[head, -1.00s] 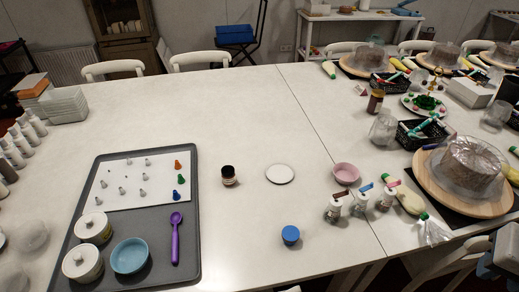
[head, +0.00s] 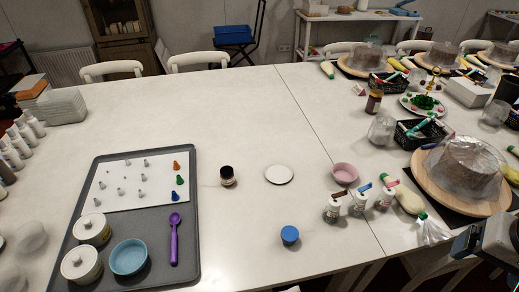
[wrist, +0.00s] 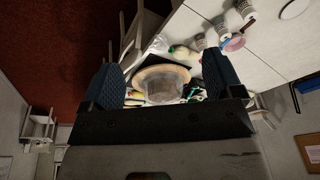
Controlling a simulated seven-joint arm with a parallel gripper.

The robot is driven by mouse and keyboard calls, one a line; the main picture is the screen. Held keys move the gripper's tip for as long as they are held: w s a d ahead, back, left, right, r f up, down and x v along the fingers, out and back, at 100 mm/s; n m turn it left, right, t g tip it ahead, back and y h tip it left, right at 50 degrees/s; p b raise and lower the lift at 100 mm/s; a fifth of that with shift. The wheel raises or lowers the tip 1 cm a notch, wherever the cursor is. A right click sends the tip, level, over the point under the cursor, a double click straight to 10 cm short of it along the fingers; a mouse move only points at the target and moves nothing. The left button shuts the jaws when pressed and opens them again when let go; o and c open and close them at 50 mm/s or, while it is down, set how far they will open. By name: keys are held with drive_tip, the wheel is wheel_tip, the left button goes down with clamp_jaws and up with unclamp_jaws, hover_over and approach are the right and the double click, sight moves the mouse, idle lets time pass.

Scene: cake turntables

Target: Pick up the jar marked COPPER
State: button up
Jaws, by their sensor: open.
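No label reads clearly as COPPER.
A wrapped cake on a wooden turntable (head: 433,191) crowds the right. The grey tray (head: 190,250) lies left. The table's middle back is clear.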

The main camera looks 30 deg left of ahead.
drive_tip(key=w+a+f+m+g+y, duration=0.1)
drive_tip(key=w+a+f+m+y, duration=0.15)
drive_tip(key=w+a, duration=0.45)
drive_tip(key=w+a+f+m+g+y, duration=0.1)
drive_tip(key=w+a+y, duration=0.2)
drive_tip(key=a, duration=0.8)
drive_tip(key=m+y, duration=0.7)
drive_tip(key=m, duration=0.3)
hover_over(232, 175)
drive_tip(key=w+d, duration=0.2)
drive_tip(key=d, duration=1.2)
wheel_tip(232, 175, down, 15)
drive_tip(key=s+a+f+m, duration=0.1)
drive_tip(key=a+f+m, duration=0.1)
drive_tip(key=a+f, duration=0.1)
drive_tip(key=s+a+f+m+t, duration=0.1)
drive_tip(key=a+f+m, duration=0.1)
drive_tip(key=f, duration=0.3)
drive_tip(key=s+a+f+m+t, duration=0.1)
drive_tip(key=a+f+m, duration=0.1)
drive_tip(key=a+f, duration=0.2)
drive_tip(key=shift+a+f, duration=0.35)
drive_tip(key=shift+a, duration=0.15)
drive_tip(key=shift+x, duration=1.25)
drive_tip(key=shift+a, duration=0.1)
